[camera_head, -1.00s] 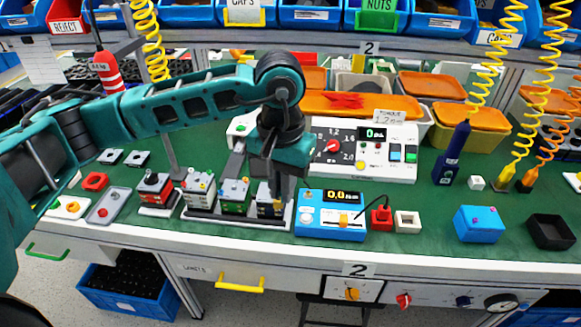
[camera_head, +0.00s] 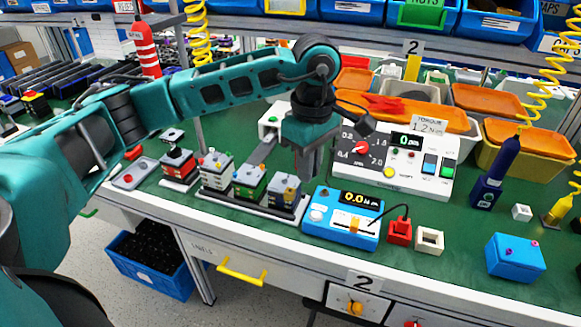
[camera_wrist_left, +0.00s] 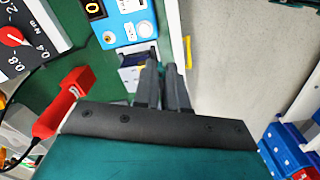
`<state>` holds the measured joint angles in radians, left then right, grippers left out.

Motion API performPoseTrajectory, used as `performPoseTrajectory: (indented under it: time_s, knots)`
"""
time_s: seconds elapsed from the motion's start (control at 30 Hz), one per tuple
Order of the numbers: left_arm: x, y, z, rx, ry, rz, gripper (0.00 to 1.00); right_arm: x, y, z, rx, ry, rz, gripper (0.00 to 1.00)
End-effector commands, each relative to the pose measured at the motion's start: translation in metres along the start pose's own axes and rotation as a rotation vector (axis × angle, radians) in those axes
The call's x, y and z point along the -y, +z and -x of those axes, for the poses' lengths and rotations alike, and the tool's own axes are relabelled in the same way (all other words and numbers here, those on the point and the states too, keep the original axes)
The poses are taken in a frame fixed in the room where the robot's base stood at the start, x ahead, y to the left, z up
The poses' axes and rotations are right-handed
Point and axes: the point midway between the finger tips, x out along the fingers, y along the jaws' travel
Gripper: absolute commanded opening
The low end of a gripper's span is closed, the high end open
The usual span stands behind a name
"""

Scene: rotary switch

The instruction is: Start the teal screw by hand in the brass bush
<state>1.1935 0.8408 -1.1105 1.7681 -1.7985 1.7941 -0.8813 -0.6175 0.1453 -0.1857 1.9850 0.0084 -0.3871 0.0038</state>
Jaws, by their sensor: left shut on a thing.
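My left gripper (camera_head: 306,172) points down just above and behind the right-hand, dark switch block (camera_head: 285,198). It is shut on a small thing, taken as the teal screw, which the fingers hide. In the left wrist view the two fingers (camera_wrist_left: 158,75) lie close together beside a block. The brass bush is too small to make out. My right gripper is not in view.
A blue torque meter (camera_head: 338,226) stands right of the rail, with a red piece (camera_head: 400,231) and a white square (camera_head: 430,241) beside it. A white control panel (camera_head: 440,168) stands behind.

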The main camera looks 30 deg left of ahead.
Motion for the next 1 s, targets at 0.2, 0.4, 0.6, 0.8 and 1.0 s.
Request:
performPoseTrajectory:
  time_s: [0.2,0.4,0.6,0.8,1.0]
  knots:
    - [-0.009,-0.024,-0.016,0.0,0.0,0.585,0.0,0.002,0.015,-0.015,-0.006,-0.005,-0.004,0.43]
    - [-0.016,-0.043,-0.024,0.004,-0.002,1.112,0.0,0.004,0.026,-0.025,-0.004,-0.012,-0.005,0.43]
    - [-0.019,-0.058,-0.029,0.007,-0.008,1.508,0.0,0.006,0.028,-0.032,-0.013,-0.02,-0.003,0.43]
    - [-0.021,-0.064,-0.03,0.009,-0.011,1.684,0.0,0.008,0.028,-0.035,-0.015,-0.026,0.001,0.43]
    - [-0.021,-0.065,-0.039,0.009,-0.012,1.703,0.0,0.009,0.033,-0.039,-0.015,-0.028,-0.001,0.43]
